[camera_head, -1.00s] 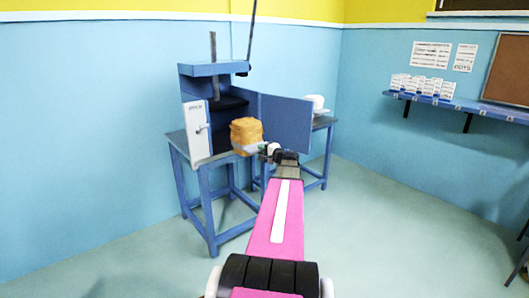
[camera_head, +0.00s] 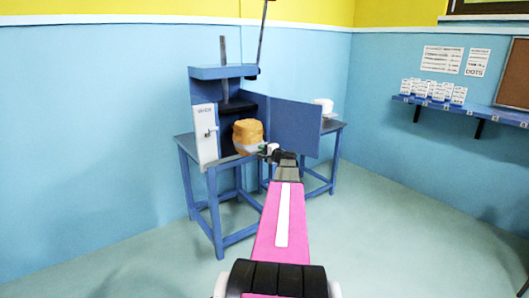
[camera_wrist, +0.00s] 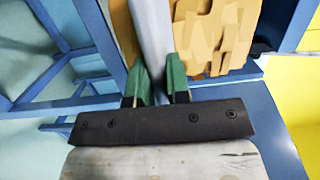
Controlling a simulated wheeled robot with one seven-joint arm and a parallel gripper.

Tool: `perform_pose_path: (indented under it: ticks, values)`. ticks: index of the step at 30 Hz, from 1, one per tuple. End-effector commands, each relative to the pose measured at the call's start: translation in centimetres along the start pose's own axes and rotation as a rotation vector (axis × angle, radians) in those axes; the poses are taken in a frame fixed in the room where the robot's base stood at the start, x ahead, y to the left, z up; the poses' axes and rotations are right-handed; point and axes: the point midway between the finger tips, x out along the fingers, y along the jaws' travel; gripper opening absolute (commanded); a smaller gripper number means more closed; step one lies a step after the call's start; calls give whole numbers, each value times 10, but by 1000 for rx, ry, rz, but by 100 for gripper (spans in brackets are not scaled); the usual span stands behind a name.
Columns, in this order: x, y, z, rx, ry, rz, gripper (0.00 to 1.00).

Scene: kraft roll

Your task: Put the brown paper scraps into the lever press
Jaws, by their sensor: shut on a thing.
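The lever press (camera_head: 222,72) is blue, with an upright screw, a raised lever and a dark open chamber. The brown paper scraps (camera_head: 248,131) form a rounded heap above a pale grey holder (camera_head: 249,149), in front of the chamber's opening. In the wrist view the scraps (camera_wrist: 217,35) show beside a pale grey strip of the holder (camera_wrist: 150,35). My gripper (camera_head: 268,151) is at the holder's right side. Its green fingertips (camera_wrist: 157,80) are shut on that grey strip. The heap hides part of the chamber, and I cannot tell whether the holder touches the press.
A white panel (camera_head: 205,135) stands at the opening's left and a blue door (camera_head: 292,127) swings out on the right. The press is on a blue table (camera_head: 190,150). A white object (camera_head: 323,106) is behind the door. The floor at right (camera_head: 400,220) is clear.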

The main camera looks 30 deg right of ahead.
Motion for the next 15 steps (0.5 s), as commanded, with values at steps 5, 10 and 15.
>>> perform_pose_path:
  ticks: [5,10,15]
  values:
    - [13,0,-3,0,-1,-1,0]
    - [25,1,-5,0,0,-1,0]
    - [36,1,-7,0,0,-1,0]
